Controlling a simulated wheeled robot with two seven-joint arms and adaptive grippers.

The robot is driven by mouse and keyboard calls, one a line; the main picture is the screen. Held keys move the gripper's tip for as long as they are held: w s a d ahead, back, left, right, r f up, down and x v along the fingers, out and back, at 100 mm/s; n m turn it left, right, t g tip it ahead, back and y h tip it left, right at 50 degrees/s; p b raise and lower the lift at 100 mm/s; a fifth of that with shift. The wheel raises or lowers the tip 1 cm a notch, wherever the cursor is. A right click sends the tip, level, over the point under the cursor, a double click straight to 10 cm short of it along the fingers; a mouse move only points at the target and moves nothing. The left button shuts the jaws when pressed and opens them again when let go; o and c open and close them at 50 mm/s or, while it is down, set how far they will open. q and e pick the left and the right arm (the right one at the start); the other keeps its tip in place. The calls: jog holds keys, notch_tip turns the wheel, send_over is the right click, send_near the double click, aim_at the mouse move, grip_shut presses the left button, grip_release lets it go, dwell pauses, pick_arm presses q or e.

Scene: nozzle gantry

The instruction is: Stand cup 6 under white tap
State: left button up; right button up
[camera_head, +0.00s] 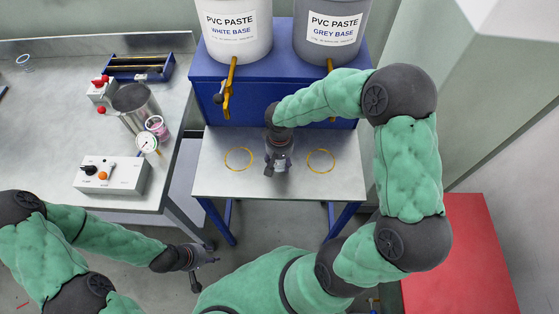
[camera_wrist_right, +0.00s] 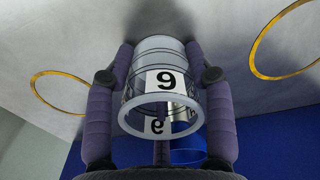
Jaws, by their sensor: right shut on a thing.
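My right gripper (camera_head: 279,166) is over the metal table between two yellow rings. In the right wrist view it is shut on a clear cup (camera_wrist_right: 160,60), with a finger on each side. The cup's label reads as a 9 there, but the view is upside down, with the tabletop above, so it is a 6. I cannot tell if the cup touches the table. The white tap (camera_head: 228,92) is the yellow spout under the PVC paste white base bucket (camera_head: 238,35); the left ring (camera_head: 239,159) lies below it. My left gripper (camera_head: 204,264) is open and empty at lower left.
A grey base bucket (camera_head: 330,40) stands right of the white one on a blue stand (camera_head: 285,75); its tap is partly behind my right arm. The right ring (camera_head: 320,161) is empty. A side bench (camera_head: 50,130) holds a metal pot, gauge, pink-filled cup and switch box.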

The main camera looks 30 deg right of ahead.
jog(key=shift+f, duration=0.1)
jog(key=o, duration=0.8)
